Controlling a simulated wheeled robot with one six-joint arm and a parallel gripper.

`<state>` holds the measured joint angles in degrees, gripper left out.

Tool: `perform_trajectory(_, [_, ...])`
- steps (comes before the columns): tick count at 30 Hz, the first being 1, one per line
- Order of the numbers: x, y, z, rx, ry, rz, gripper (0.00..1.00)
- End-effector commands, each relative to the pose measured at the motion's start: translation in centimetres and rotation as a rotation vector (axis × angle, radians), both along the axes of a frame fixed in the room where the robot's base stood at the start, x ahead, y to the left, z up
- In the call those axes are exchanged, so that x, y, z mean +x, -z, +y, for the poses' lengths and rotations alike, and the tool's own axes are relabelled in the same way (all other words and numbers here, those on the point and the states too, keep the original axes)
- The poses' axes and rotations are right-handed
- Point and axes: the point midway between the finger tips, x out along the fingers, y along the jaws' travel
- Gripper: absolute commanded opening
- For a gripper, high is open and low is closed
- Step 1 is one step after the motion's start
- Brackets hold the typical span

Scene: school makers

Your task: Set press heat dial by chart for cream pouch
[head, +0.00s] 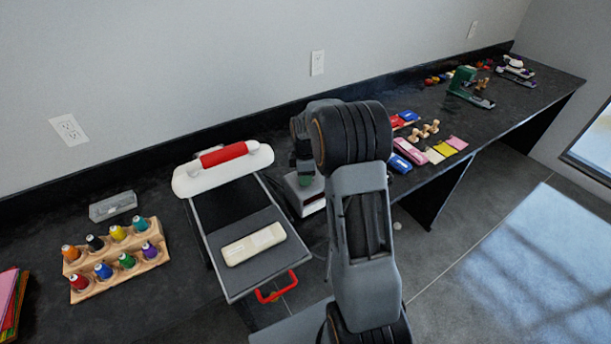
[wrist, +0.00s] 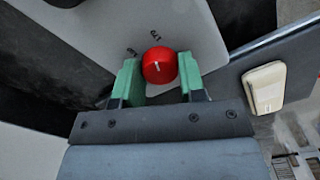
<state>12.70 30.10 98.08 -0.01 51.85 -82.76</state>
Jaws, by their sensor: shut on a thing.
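In the wrist view, a round red dial (wrist: 158,64) with a white pointer line sits on a light grey panel (wrist: 185,25). My gripper (wrist: 159,76) is shut on the dial, with a green finger at each side. In the head view, my gripper (head: 305,180) is right of the press, and the dial is hidden. The cream pouch (head: 253,244) lies on the press's grey plate (head: 228,222), below the white top with its red handle (head: 223,154). The pouch also shows in the wrist view (wrist: 264,87). I cannot identify a chart.
A wooden rack (head: 118,262) of several coloured thread spools stands left of the press, with a grey block (head: 113,206) behind it. Coloured pouches (head: 408,151) and flat swatches (head: 445,150) lie right of my arm. A green device (head: 463,82) stands farther along the bench.

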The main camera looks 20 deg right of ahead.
Motion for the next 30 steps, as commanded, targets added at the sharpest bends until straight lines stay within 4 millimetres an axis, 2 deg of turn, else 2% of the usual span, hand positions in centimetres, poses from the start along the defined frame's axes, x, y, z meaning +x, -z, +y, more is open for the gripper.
perform_trajectory(9, [0.07,-0.09,-0.01,0.000,0.071,-0.003,0.14])
perform_trajectory(22, [0.08,-0.12,-0.01,0.000,0.078,-0.003,0.14])
perform_trajectory(23, [0.08,-0.12,-0.02,0.000,0.078,-0.003,0.39])
perform_trajectory(30, [0.05,-0.06,-0.01,0.000,0.077,-0.002,0.62])
